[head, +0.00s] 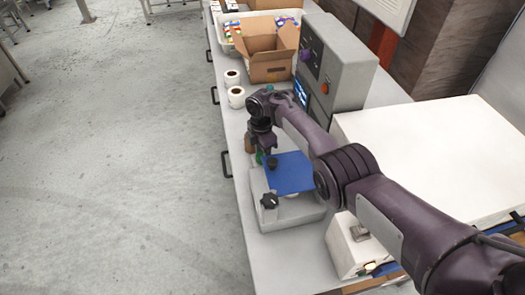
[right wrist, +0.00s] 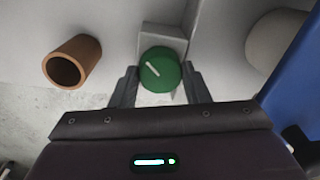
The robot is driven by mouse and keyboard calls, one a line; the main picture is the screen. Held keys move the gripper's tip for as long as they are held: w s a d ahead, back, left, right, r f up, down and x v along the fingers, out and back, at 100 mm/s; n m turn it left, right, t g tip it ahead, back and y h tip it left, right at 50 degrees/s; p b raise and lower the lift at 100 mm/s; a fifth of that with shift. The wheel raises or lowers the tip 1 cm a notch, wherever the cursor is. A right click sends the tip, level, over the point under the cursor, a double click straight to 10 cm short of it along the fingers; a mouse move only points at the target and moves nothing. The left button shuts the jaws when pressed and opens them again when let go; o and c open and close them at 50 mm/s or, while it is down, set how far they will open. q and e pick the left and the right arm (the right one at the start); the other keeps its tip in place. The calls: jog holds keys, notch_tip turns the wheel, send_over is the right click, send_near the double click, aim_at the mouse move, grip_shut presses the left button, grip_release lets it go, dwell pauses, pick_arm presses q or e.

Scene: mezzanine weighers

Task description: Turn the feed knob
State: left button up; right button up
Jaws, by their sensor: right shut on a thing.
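The green feed knob (right wrist: 160,72) is round, with a white pointer line slanting to the upper left in the right wrist view. It sits on a pale grey block (right wrist: 162,40). My right gripper (right wrist: 160,85) has one finger on each side of the knob and is shut on it. In the head view my right gripper (head: 264,150) reaches down beside the blue plate of the weigher (head: 284,213), and only a sliver of green shows beneath it. My left gripper is not in view.
A brown open tube (right wrist: 72,62) stands just left of the knob. The weigher carries a blue plate (head: 290,173) and a black knob (head: 269,201). A grey control box (head: 345,75), an open cardboard box (head: 270,68) and two white rolls (head: 236,97) stand farther back.

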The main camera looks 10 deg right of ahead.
jog(key=m, duration=0.3)
jog(key=shift+r+m+p, duration=0.1)
jog(key=shift+m+p, duration=0.25)
jog(key=shift+m, duration=0.05)
jog(key=m, duration=0.3)
jog(key=shift+m+p, duration=0.3)
jog(key=shift+p, duration=0.1)
jog(key=m+p, duration=0.1)
jog(key=m, duration=0.5)
jog(key=shift+d+y, duration=0.1)
jog(key=shift+y, duration=0.2)
jog(key=m+p, duration=0.1)
jog(key=m, duration=0.5)
jog(key=shift+m+t+p, duration=0.3)
jog(key=m, duration=0.6)
jog(key=o, duration=1)
